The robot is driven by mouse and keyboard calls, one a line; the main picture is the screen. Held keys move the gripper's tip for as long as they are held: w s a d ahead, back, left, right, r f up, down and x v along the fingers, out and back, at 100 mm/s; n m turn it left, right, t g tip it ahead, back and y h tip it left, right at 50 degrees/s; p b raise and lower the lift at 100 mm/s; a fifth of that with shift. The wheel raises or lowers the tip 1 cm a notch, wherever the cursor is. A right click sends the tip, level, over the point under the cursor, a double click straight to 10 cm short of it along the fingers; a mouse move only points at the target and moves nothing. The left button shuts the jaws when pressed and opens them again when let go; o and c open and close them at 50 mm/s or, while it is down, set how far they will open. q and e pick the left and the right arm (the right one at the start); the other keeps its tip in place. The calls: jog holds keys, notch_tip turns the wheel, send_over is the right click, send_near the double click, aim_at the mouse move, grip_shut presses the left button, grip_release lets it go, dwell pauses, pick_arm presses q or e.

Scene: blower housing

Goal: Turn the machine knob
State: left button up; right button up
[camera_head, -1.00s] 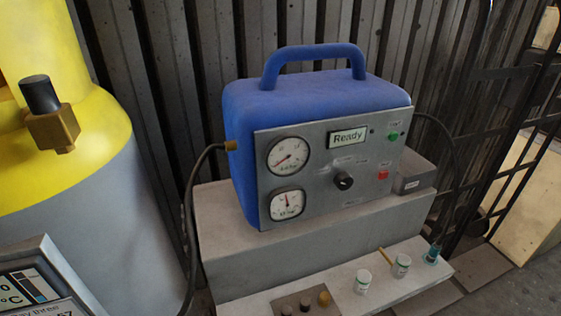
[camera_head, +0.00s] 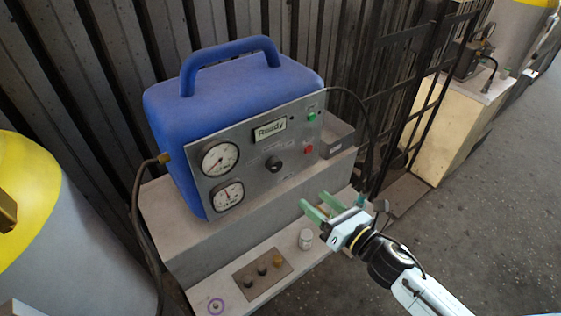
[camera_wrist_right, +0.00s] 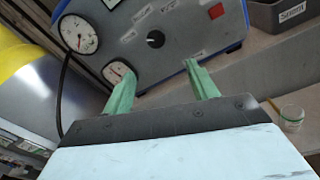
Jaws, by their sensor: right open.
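The blue machine (camera_head: 235,85) with a carry handle and grey front panel stands on a grey block. Its black knob (camera_head: 273,163) sits on the panel below the "Ready" display, left of the red button. The knob also shows in the right wrist view (camera_wrist_right: 155,40), ahead of the fingertips and between them. My right gripper (camera_head: 317,205) has two green fingers, spread open and empty. It is in front of and below the panel, apart from the knob. In the right wrist view the open right gripper (camera_wrist_right: 158,80) points at the panel. My left gripper is not in view.
Two round gauges (camera_head: 220,158) are left of the knob, with a green button (camera_head: 311,116) and red button (camera_head: 308,149) to the right. A white jar (camera_head: 306,239) and small knobs stand on the lower ledge. A black hose (camera_head: 137,215) runs down the left.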

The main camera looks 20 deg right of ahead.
aim_at(277, 167)
jog(key=x, duration=0.9)
jog(key=r+x, duration=0.1)
jog(key=x, duration=0.3)
jog(key=shift+w+a+p, duration=0.1)
jog(key=shift+a+p, duration=0.15)
jog(key=shift+p, duration=0.1)
jog(key=c, duration=1)
